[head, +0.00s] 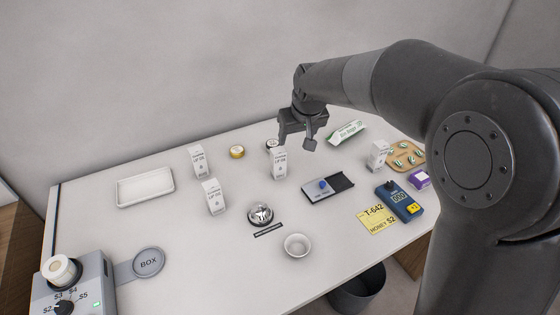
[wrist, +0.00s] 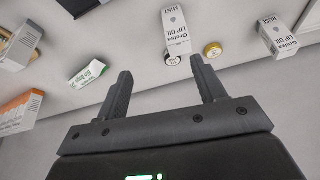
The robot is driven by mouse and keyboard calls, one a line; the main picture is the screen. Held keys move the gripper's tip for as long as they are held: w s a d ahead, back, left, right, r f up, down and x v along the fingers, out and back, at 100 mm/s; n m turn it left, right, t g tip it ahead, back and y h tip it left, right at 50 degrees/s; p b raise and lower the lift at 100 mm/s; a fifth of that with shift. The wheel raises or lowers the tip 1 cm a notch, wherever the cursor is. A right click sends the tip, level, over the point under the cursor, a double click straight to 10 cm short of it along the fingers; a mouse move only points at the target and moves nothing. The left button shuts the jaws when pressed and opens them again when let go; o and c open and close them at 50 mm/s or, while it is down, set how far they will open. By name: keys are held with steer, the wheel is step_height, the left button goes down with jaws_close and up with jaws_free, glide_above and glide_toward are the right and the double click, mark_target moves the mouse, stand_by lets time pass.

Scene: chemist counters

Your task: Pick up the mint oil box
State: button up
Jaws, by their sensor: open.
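The mint oil box (head: 280,165) is a small white upright carton near the middle of the counter. In the wrist view the box (wrist: 176,30) shows "LIP OIL" and "MINT" lettering and lies beyond the fingertips, nearer the right finger. My gripper (head: 296,140) hangs above the counter, behind and a little right of the box in the head view. Its two fingers are spread and empty in the wrist view (wrist: 161,66). It does not touch the box.
A dark-lidded jar (head: 272,145) stands close behind the mint box, with a yellow jar (head: 237,152) to its left. Two similar cartons (head: 198,162) (head: 214,198) stand left. A green-and-white box (head: 347,132) lies right of my gripper. A black scale (head: 328,186) sits front right.

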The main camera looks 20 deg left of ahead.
mark_target(278, 150)
steer(key=a+f, duration=0.1)
steer(key=f, duration=0.1)
steer(key=w+a+f, duration=0.1)
steer(key=a+f, duration=0.1)
steer(key=w+a+f, duration=0.1)
steer(key=a+f, duration=0.1)
steer(key=f, duration=0.1)
steer(key=shift+w, duration=0.2)
steer(key=x, duration=0.5)
steer(key=shift+w+a+f, duration=0.15)
steer(key=shift+a+f, duration=0.1)
steer(key=shift+a, duration=0.15)
steer(key=c, duration=1)
